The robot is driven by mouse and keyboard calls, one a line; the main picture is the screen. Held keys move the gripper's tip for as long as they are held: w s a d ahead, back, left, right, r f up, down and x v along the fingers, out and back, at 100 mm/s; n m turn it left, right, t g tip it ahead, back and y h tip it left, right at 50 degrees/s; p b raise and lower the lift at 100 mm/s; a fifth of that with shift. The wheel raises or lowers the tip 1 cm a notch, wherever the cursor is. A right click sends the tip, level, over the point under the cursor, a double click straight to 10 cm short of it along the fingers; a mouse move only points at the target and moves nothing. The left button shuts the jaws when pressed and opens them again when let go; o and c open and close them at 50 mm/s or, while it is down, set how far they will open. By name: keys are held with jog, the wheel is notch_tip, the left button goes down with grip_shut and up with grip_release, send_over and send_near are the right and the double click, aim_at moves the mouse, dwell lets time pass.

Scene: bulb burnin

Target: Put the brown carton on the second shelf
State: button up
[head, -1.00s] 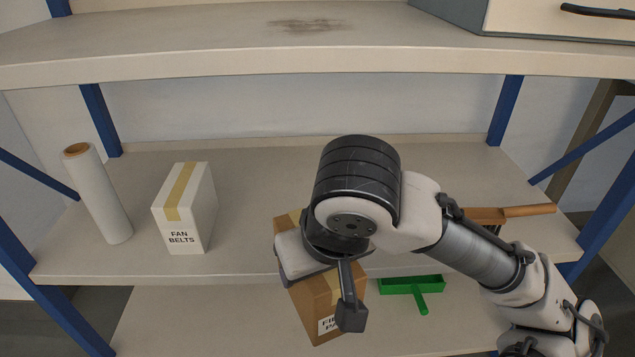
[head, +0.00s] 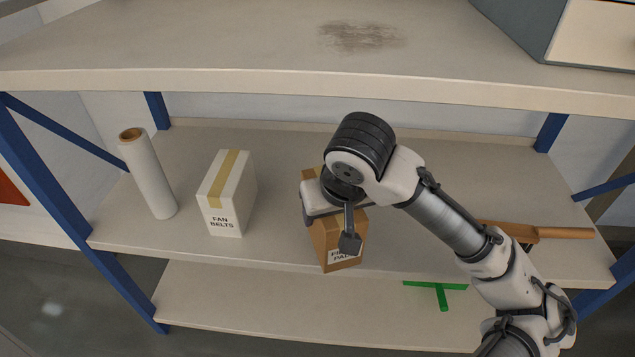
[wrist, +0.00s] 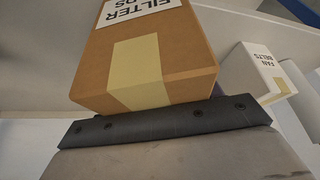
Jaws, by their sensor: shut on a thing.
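The brown carton (head: 325,240) has tan tape and a white label, partly hidden by my gripper in the head view. The label reads "FILTER" and part of a second word in the wrist view, where the carton (wrist: 180,57) fills the upper middle. My gripper (head: 337,222) is shut on the carton. The carton is near the front edge of the middle shelf (head: 285,240) in the picture; whether it touches the shelf cannot be told.
A white "FAN BELTS" box (head: 227,195) and a white roll (head: 148,175) stand to the left on the middle shelf. A wooden-handled brush (head: 545,233) lies at the right. A green tool (head: 440,290) is on the lower shelf. The upper shelf (head: 230,80) overhangs.

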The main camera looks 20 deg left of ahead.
jog(key=shift+w+a+f+b, duration=0.45)
jog(key=shift+w+a+f, duration=0.15)
jog(key=shift+w+a, duration=0.45)
jog(key=shift+w+a+f+b, duration=0.55)
jog(key=shift+w+a, duration=0.2)
jog(key=shift+w, duration=0.5)
jog(key=shift+w+a+f+b, duration=0.4)
jog(key=shift+w+a+f, duration=0.25)
jog(key=shift+w+a, duration=0.4)
jog(key=shift+d, duration=0.15)
jog(key=shift+f, duration=0.2)
jog(key=o, duration=1.1)
jog(key=shift+r, duration=0.35)
jog(key=s+d+p, duration=0.1)
jog(key=s+d, duration=0.1)
jog(key=s, duration=0.1)
jog(key=s+d+r, duration=0.1)
jog(key=s+d, duration=0.2)
jog(key=s+d+r+p, duration=0.1)
jog(key=s+d, duration=0.2)
jog(key=s, duration=0.1)
jog(key=shift+s+d+r+p, duration=0.1)
jog(key=shift+r+p, duration=0.1)
jog(key=shift+p, duration=0.1)
